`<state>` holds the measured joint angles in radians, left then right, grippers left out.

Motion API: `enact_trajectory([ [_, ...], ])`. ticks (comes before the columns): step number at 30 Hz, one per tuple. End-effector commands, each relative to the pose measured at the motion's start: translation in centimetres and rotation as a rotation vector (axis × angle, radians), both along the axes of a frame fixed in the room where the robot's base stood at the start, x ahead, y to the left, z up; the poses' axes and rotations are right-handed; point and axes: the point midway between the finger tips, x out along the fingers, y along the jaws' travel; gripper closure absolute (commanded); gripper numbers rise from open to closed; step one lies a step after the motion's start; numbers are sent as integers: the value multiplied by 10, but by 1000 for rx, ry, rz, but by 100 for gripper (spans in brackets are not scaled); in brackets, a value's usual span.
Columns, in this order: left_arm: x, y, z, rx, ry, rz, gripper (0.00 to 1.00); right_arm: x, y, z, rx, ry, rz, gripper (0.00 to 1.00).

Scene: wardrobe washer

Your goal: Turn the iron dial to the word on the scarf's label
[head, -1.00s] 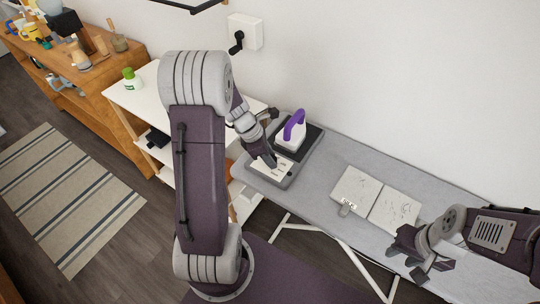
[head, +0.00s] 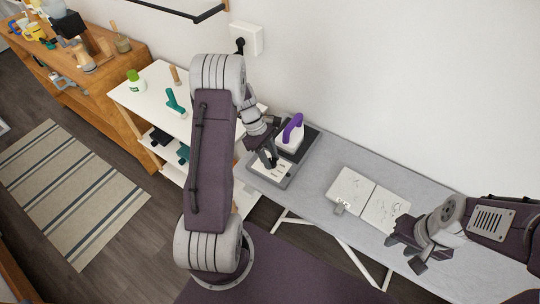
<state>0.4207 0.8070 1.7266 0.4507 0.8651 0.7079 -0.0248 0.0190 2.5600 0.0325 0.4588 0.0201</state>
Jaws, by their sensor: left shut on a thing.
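The iron (head: 291,137), white with a purple handle, stands on the dark pad of a grey station (head: 309,153) at the left end of the ironing board. A pale control panel (head: 284,171) is at the station's front. My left gripper (head: 268,163) reaches down onto this panel and is shut on the dial there, which its fingers hide. Two pale folded, patterned cloths (head: 350,186) lie side by side on the board; one is likely the scarf. A small label (head: 341,207) hangs at the front edge; its word is too small to read. My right gripper (head: 407,252) looks open and empty over the board's right part.
The grey ironing board (head: 322,175) has free room between the station and the cloths. A white shelf (head: 150,98) with a green-and-white bottle (head: 135,81) and a green brush-like item (head: 175,103) stands left, near my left arm. A wall box (head: 246,39) is behind.

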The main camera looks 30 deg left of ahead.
Motion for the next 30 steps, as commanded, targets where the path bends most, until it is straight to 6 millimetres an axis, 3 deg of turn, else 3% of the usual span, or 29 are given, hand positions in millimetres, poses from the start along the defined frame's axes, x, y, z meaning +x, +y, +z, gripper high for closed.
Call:
enact_trajectory([
  [20,1,0,1,1,-2,-63,100,0,0,5,0,0,0,64],
  [21,1,0,1,1,-2,-63,66,0,0,5,0,0,0,64],
  [23,1,0,1,1,-2,-63,49,0,0,5,0,0,0,64],
  [30,1,0,0,1,-1,-62,47,0,0,5,0,0,0,64],
])
